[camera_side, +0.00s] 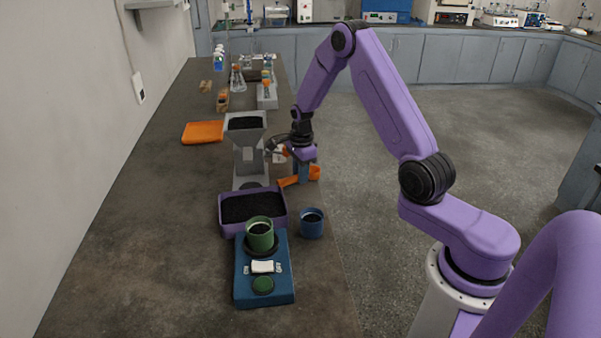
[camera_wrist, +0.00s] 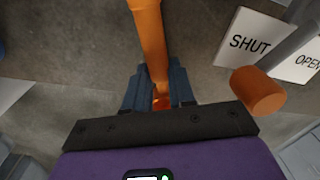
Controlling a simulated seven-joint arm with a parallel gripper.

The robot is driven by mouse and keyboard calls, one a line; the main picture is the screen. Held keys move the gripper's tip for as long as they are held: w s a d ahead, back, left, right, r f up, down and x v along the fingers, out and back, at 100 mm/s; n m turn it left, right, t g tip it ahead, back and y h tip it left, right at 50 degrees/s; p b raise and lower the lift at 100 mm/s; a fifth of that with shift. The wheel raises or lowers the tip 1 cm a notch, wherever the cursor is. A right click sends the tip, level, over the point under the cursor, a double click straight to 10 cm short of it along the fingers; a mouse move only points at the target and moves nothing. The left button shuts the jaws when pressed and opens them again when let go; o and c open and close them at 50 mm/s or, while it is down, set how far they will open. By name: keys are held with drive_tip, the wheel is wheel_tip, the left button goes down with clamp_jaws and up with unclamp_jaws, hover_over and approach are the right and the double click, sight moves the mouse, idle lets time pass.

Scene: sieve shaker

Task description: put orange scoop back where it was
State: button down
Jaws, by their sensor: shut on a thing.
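The orange scoop (camera_side: 289,182) is at my gripper (camera_side: 303,178), beside the grey hopper stand near the table's right edge. In the wrist view, the blue fingers of my gripper (camera_wrist: 158,86) are shut on the scoop's orange handle (camera_wrist: 150,40), which runs up out of the top of the picture. The scoop's bowl is not visible in the wrist view. I cannot tell whether the scoop touches the table or hangs just above it.
The grey hopper (camera_side: 248,150) holds black grains. An orange-knobbed lever (camera_wrist: 257,92) stands near the SHUT sign (camera_wrist: 250,38). A purple tray (camera_side: 224,222), blue cup (camera_side: 312,226) and blue shaker base (camera_side: 250,290) with a green cup (camera_side: 260,238) stand nearer. An orange tray (camera_side: 203,132) lies behind left.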

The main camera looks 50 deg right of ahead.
drive_tip(key=shift+f, duration=0.15)
drive_tip(key=c, duration=0.9)
unclamp_jaws()
drive_tip(key=shift+c, duration=0.2)
wheel_tip(320, 180, up, 12)
drive_tip(key=s+a+r+n, duration=0.2)
drive_tip(key=a+n, duration=0.2)
drive_tip(key=a, duration=0.1)
drive_tip(key=s+a+r+n, duration=0.1)
drive_tip(key=s+a+n, duration=0.1)
drive_tip(key=a+n, duration=0.3)
drive_tip(key=s+a+r+n, duration=0.2)
drive_tip(key=s+a+n, duration=0.5)
drive_tip(key=a, duration=0.1)
drive_tip(key=s+a+n, duration=0.2)
drive_tip(key=s+n, duration=1.7)
drive_tip(key=s, duration=0.4)
drive_tip(key=shift+s+r+y, duration=0.25)
drive_tip(key=shift+r+y, duration=0.05)
